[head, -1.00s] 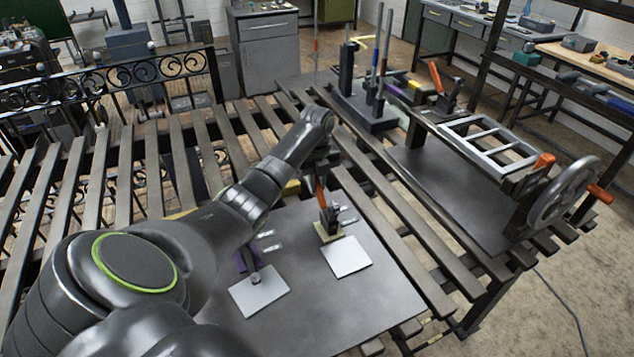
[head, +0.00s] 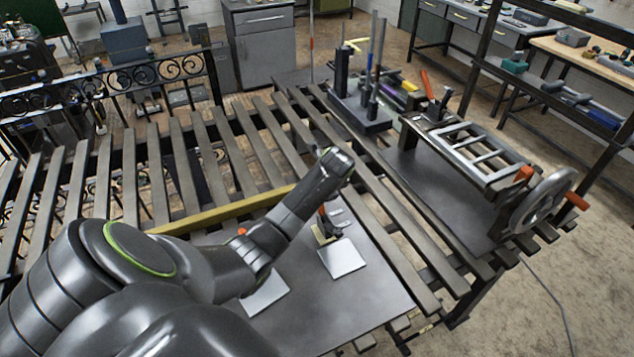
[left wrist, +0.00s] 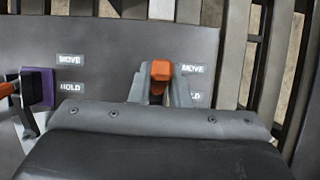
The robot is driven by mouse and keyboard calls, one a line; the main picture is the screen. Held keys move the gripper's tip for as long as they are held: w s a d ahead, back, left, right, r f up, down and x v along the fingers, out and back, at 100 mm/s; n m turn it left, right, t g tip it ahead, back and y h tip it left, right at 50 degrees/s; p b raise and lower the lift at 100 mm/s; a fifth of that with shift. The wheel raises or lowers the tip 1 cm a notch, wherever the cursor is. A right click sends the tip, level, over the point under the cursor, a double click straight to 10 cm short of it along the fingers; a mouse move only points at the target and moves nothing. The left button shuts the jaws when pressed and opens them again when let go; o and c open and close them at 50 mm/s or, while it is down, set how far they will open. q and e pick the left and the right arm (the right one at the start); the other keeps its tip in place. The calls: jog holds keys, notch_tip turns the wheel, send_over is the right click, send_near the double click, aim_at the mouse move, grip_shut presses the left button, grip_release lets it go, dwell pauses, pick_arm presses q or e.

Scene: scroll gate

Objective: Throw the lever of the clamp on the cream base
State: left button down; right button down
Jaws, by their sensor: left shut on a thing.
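The clamp (head: 326,230) with an orange lever (head: 322,211) stands behind a white plate on the dark sheet. Its cream base is mostly hidden in the head view and hidden in the left wrist view. My left gripper (left wrist: 158,90) is shut on the orange lever (left wrist: 161,71), with one finger at each side of it. In the head view my wrist hides the fingers and much of the lever. MOVE (left wrist: 192,69) and HOLD labels lie right of the lever. My right gripper is not in view.
A second clamp on a purple base (left wrist: 38,88) stands left, with its orange lever (left wrist: 7,89). White plates (head: 343,258) lie in front of the clamps. A yellow bar (head: 220,211) runs behind my arm. A frame with a handwheel (head: 540,201) stands right.

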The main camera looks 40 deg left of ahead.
pick_arm(q)
jog(key=shift+s+d+r+t+y+p, duration=0.15)
jog(key=shift+s+d+t+y+p, duration=0.2)
jog(key=shift+d+y+p, duration=0.4)
jog(key=shift+a, duration=0.1)
jog(key=c, duration=1.4)
grip_release()
jog(key=shift+o, duration=0.2)
jog(key=b+v, duration=0.1)
jog(key=v, duration=1.6)
jog(key=shift+s+d, duration=0.2)
jog(key=shift+d, duration=0.05)
